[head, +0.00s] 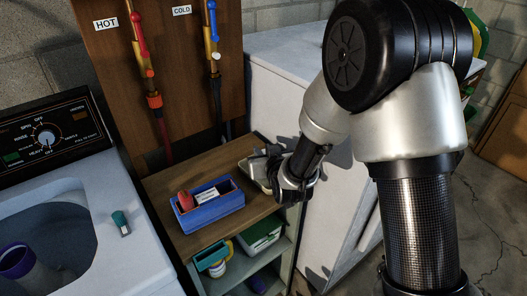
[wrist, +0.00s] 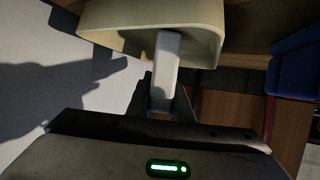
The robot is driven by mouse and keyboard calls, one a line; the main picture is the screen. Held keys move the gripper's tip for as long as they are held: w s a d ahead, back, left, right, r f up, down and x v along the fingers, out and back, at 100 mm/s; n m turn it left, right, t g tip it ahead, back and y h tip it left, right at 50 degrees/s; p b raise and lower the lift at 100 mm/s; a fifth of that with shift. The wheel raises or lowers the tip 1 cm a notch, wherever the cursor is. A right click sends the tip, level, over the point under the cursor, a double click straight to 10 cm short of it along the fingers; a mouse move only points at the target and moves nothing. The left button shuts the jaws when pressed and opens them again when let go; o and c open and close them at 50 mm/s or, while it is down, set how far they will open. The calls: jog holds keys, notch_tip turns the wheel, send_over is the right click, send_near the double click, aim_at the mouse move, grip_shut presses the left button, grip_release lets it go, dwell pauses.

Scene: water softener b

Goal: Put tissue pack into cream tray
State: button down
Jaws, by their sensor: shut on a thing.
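The cream tray (head: 247,172) sits at the right end of the wooden shelf top, partly hidden by my gripper (head: 270,165). In the wrist view the cream tray (wrist: 120,18) fills the top of the picture. My gripper (wrist: 164,100) is shut on a narrow whitish thing, which looks like the tissue pack (wrist: 166,60). The pack overlaps the tray's near edge in this view; I cannot tell whether it touches the tray. In the head view the pack is hidden by my gripper.
A blue bin (head: 212,217) holding a red item and other small things stands left of the cream tray. A white cabinet (head: 290,70) is close on the right. A washer (head: 60,200) with an open tub is at the left. Containers fill the lower shelf.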

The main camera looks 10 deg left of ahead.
jog(key=c, duration=1.6)
grip_release()
jog(key=shift+f, duration=0.1)
jog(key=shift+r+p, duration=0.35)
jog(key=shift+p, duration=0.05)
jog(key=p+v, duration=0.6)
jog(key=v, duration=0.6)
jog(key=shift+f+p, duration=0.15)
jog(key=shift+p, duration=0.25)
